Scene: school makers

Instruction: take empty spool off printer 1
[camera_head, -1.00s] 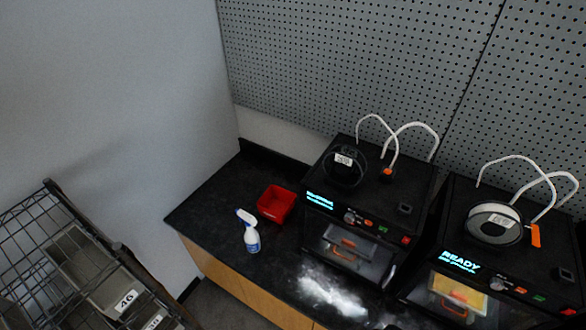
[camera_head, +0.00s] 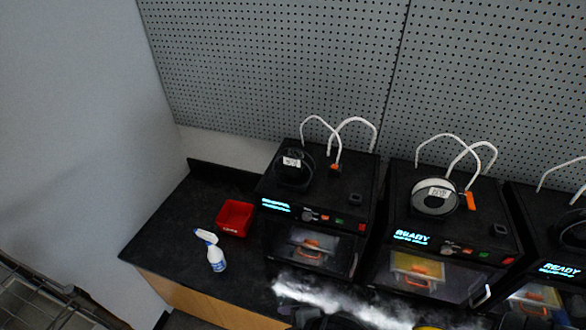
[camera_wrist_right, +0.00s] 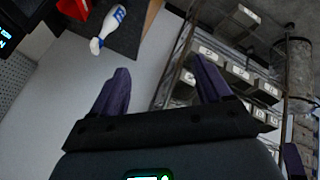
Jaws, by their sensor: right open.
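The left printer (camera_head: 318,195) stands on the black counter and has a lit cyan display whose text I cannot read. A black spool (camera_head: 294,168) with a small white label sits on its top at the left; it looks bare of filament. My right gripper (camera_wrist_right: 160,68) shows in the right wrist view with its purple fingers wide apart and nothing between them. It is away from the spool, which that view does not show. My left gripper is in neither view.
A middle printer (camera_head: 440,225) reads READY and carries a spool with light filament (camera_head: 434,197). Another printer (camera_head: 558,245) stands at the right edge. A red bin (camera_head: 235,217) and a spray bottle (camera_head: 212,250) stand on the counter (camera_head: 165,225). The right wrist view shows shelves with labelled bins (camera_wrist_right: 238,72).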

